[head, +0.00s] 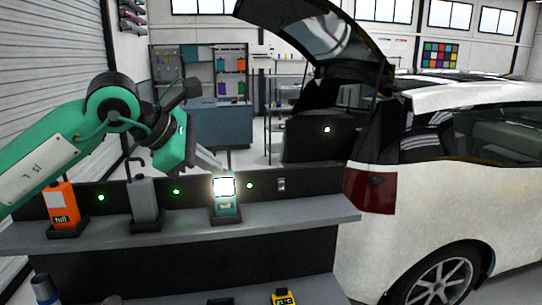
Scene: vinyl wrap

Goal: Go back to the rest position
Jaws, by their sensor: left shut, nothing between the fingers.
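My left arm comes in from the left, green and black. My left gripper (207,158) is above the shelf, its fingers shut and empty, a little up and left of a teal device with a bright lit screen (225,207). I cannot tell whether the fingertips touch that device. My right gripper is not in view.
A grey shelf (290,217) holds an orange tool (62,207) and a grey tool (144,199) in holders. A yellow device (284,297) sits lower down. A white car (450,190) with its tailgate (318,35) raised stands at the right. A workbench (224,122) is at the back.

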